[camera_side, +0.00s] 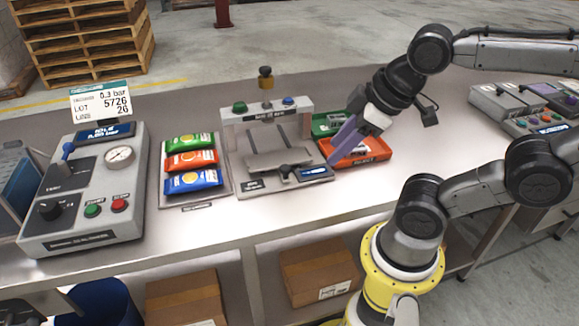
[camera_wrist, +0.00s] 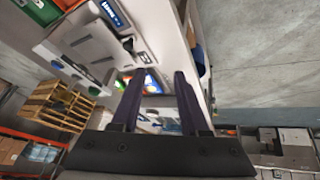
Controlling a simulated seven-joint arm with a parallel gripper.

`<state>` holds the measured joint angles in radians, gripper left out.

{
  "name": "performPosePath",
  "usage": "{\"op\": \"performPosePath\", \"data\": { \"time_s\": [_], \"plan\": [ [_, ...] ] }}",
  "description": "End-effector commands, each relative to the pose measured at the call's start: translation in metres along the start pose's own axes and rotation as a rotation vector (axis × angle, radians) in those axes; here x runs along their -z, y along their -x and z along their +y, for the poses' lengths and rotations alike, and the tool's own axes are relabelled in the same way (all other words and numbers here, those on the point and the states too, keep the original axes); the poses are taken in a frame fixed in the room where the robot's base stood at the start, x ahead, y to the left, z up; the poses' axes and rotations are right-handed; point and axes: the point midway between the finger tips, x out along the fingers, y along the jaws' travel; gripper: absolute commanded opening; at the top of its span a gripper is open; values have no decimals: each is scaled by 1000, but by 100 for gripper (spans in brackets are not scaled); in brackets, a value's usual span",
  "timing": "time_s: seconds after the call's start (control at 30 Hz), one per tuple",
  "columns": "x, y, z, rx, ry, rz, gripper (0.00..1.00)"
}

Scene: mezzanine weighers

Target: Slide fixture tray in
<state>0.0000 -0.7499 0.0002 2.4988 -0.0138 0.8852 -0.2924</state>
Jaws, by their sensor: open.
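The fixture tray (camera_side: 278,158) is a flat grey plate at the front of a grey bench station (camera_side: 262,118) with two uprights. A dark knob or handle (camera_side: 286,171) sits at its front edge. How far in the tray sits is hard to tell. My gripper (camera_side: 333,157) has purple fingers and hangs right of the tray, above the red bin, apart from the tray. In the wrist view my gripper (camera_wrist: 158,78) is open, with nothing held between its fingers. The dark handle (camera_wrist: 128,43) shows there left of the fingertips.
A red bin (camera_side: 372,158) and a green bin (camera_side: 322,124) stand right of the station. A tray of coloured packets (camera_side: 192,170) lies left of it, beside a gauge box (camera_side: 100,190). A small display (camera_side: 313,171) is right of the handle. The front bench strip is clear.

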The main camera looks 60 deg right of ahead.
Motion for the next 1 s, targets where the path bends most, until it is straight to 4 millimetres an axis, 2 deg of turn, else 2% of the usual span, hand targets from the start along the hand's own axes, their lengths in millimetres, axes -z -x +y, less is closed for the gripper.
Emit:
{"op": "performPosePath", "data": {
  "time_s": [0.03,0.2,0.23,0.53,0.8,0.93,1.0],
  "plan": [
    [2,0,3,-11,111,5,33],
    [6,-5,12,-44,537,-13,3],
    [6,-7,13,-47,614,-19,0],
    [13,-27,25,-43,1404,-111,0],
    [16,-55,31,51,2089,-203,0],
    [14,-71,30,129,2315,-233,0],
    [11,-80,27,176,2348,-246,0]
  ]
}}
